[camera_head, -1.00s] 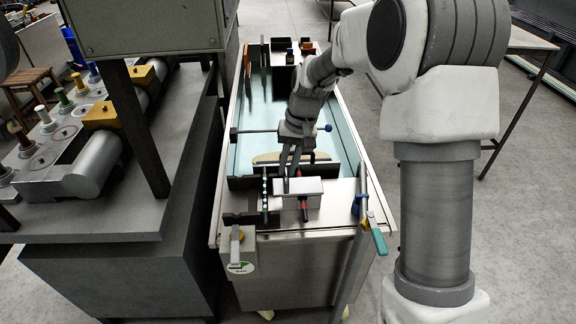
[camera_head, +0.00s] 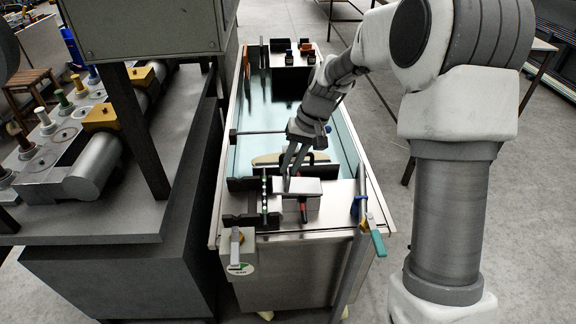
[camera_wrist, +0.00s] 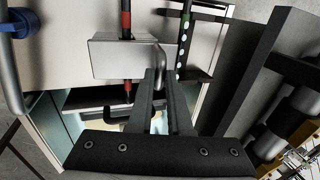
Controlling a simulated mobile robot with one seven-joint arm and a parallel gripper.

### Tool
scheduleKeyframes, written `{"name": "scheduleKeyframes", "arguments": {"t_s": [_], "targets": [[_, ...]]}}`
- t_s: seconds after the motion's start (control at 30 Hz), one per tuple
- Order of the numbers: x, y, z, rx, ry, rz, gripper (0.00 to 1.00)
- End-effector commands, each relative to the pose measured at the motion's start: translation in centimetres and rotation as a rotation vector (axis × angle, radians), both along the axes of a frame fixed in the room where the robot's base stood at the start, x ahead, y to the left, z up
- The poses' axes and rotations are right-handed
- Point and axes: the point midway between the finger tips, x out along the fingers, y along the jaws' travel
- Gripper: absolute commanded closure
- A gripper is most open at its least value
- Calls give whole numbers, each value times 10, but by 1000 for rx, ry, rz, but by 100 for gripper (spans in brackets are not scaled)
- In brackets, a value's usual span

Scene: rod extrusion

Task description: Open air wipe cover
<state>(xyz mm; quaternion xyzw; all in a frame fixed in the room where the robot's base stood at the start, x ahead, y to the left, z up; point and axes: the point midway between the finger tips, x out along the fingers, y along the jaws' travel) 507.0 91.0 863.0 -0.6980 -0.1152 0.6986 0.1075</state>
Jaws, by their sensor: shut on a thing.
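The air wipe cover (camera_head: 306,187) is a pale metal box at the near end of the long water trough (camera_head: 350,160). In the wrist view the cover (camera_wrist: 118,59) shows a bent grey handle (camera_wrist: 161,56) at its edge. My gripper (camera_head: 288,176) comes down at the cover's left side. In the wrist view the two fingertips of my gripper (camera_wrist: 159,76) are close together on the handle. The exact contact is small and partly hidden by the fingers. Whether the cover is raised cannot be told clearly.
A red-and-black rod (camera_wrist: 126,22) runs by the cover. A strip with pale dots (camera_wrist: 184,35) stands beside it. A blue-and-teal lever (camera_head: 377,240) is at the right corner, a grey lever (camera_head: 236,248) at the left. A dark machine (camera_head: 150,240) stands close on the left.

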Motion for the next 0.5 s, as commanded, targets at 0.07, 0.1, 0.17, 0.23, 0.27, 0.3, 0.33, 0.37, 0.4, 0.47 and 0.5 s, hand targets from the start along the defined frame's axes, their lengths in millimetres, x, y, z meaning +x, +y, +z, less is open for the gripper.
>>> {"name": "scheduleKeyframes", "arguments": {"t_s": [0.07, 0.1, 0.17, 0.23, 0.27, 0.3, 0.33, 0.37, 0.4, 0.47, 0.5], "targets": [[0, -7, 6, 58, 2, -7, 100], [1, -10, 8, 90, 2, -8, 100], [1, -15, 12, 143, 2, -9, 100], [1, -21, 16, 209, 0, -9, 100], [1, -24, 18, 238, 1, -9, 100], [1, -27, 20, 276, 1, -9, 100], [1, -30, 21, 305, 1, -8, 100], [1, -33, 23, 334, 0, -9, 100], [1, -37, 24, 372, 1, -8, 100], [1, -42, 27, 430, 0, -8, 100], [1, -47, 28, 468, -1, -8, 100]]}}
